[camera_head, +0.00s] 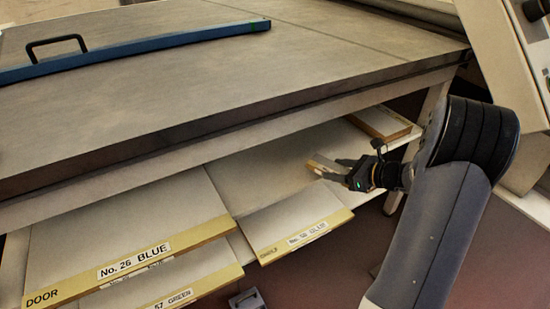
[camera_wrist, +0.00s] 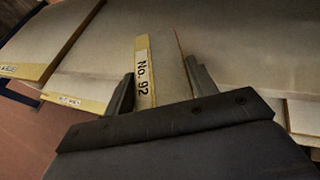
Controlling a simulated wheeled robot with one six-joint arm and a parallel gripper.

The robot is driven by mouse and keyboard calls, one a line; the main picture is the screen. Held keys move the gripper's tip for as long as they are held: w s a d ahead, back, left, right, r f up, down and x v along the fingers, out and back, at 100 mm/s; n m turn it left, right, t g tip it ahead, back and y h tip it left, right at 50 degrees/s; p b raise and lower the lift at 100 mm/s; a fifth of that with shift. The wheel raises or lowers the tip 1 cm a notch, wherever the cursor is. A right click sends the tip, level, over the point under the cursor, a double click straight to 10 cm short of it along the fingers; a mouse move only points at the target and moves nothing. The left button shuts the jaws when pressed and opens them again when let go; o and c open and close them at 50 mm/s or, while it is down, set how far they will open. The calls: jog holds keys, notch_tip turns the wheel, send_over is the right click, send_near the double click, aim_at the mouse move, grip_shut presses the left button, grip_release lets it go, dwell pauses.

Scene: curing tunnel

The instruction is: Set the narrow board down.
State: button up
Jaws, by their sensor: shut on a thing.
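The narrow board (camera_wrist: 165,65) is pale with a yellow edge and a white label reading "No. 92". My gripper (camera_wrist: 160,92) is shut on it, with one dark finger on each side. In the head view the narrow board (camera_head: 324,164) shows as a small pale piece at the tips of my gripper (camera_head: 345,172), under the front edge of the table. It is over or on the pale shelf surface there; I cannot tell whether it touches.
A board labelled "No. 26 BLUE" (camera_head: 128,240) and another labelled board (camera_head: 290,222) lie to the left on the shelf, with more boards below. A wood-edged piece (camera_head: 381,123) lies to the right. The tabletop (camera_head: 220,85) overhangs them and carries a blue bar (camera_head: 140,47).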

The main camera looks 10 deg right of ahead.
jog(key=b, duration=0.3)
send_over(297, 166)
jog(key=shift+s+d, duration=0.2)
jog(key=shift+d, duration=0.1)
jog(key=f, duration=0.1)
jog(key=f+b, duration=0.2)
jog(key=shift+w+a, duration=0.3)
jog(key=shift+a, duration=0.05)
jog(key=shift+f, duration=0.25)
jog(key=shift+f, duration=0.1)
jog(key=shift+f+b, duration=0.15)
jog(key=shift+b, duration=0.2)
jog(key=o, duration=1)
